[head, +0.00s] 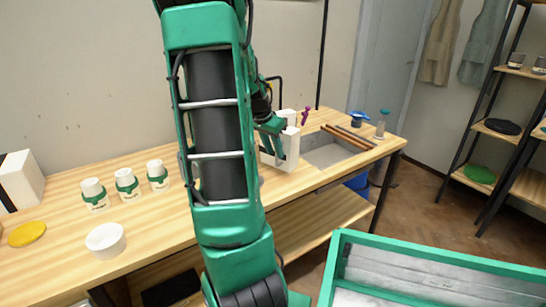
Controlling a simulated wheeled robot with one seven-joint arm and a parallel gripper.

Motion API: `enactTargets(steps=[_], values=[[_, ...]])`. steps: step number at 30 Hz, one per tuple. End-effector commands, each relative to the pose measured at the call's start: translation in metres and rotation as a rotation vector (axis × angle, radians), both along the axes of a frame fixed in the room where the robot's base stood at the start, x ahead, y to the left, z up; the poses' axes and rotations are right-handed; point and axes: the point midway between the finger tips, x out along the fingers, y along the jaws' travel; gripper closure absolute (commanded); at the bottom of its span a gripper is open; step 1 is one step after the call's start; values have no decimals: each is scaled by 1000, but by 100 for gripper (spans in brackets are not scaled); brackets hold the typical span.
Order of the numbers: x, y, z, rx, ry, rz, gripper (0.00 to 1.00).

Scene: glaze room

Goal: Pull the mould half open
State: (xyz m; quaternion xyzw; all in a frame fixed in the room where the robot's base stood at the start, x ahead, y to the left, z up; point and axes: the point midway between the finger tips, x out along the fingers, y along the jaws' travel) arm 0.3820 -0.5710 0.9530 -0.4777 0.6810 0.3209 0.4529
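A white block-like mould (290,149) stands upright on the wooden table, right of my arm and just left of the grey basin. I cannot make out a seam or a gap between its halves. My gripper (277,137) is at the mould, with its green and grey parts in front of and against the white block. My arm hides the mould's left side and part of the gripper. The fingers are too small and covered to tell whether they are open or shut, or whether they touch the mould.
The wooden table (65,270) holds several white-and-green jars, a white bowl (106,240), a yellow disc (27,233) and a white box (22,179). A grey basin (325,152), brown sticks and bottles lie right. A green-rimmed bin (440,257) stands in front; shelves stand far right.

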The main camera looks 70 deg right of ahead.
Motion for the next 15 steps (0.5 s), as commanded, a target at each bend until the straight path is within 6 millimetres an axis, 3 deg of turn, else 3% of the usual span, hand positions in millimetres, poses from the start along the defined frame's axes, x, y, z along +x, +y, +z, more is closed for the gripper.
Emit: enactTargets(steps=[6, 15], values=[[6, 15, 37, -1, -3, 2, 72], [9, 24, 59, 1, 1, 1, 72]])
